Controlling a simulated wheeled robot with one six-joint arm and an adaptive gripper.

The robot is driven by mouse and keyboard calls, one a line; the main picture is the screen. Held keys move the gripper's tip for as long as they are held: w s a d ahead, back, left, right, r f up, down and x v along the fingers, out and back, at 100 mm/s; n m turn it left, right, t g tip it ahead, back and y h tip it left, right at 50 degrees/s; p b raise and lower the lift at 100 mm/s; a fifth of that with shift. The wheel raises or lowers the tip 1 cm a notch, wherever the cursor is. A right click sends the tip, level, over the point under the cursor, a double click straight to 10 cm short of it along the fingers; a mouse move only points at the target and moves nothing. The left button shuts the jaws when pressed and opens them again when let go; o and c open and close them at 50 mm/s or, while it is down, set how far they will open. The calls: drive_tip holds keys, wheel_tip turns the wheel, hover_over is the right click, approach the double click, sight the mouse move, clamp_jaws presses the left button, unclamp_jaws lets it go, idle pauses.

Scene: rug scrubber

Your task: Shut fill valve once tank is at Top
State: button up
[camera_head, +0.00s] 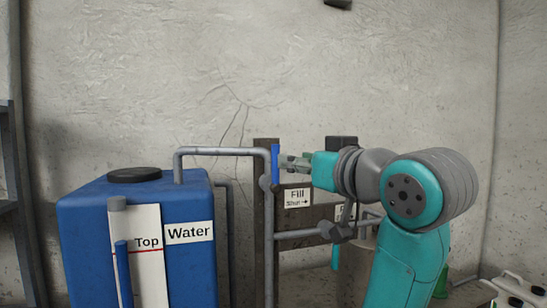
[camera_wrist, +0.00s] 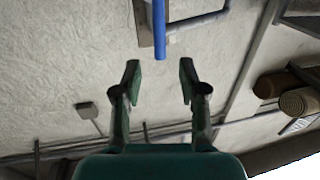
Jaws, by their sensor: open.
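The blue tank (camera_head: 90,230) stands at the left, labelled "Water". On its front is a white gauge board (camera_head: 150,280) with a red line marked "Top". The fill valve's blue handle (camera_head: 275,163) stands upright on the grey pipe, above a "Fill" sign (camera_head: 297,197) whose "Shut" arrow points right. My gripper (camera_head: 290,162) is close to the right of the handle. In the wrist view the open, empty gripper (camera_wrist: 159,73) has the blue handle (camera_wrist: 159,30) just beyond its fingertips, lined up with the gap.
A grey pipe (camera_head: 225,152) runs from the valve to the tank top. A lower branch pipe (camera_head: 300,234) with a second fitting passes under my arm. A dark post (camera_head: 262,210) backs the valve. Rolled rugs (camera_wrist: 297,102) show at right in the wrist view.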

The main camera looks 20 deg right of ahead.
hover_over(275, 182)
drive_tip(key=shift+w+d, duration=0.15)
drive_tip(key=shift+w, duration=0.25)
clamp_jaws()
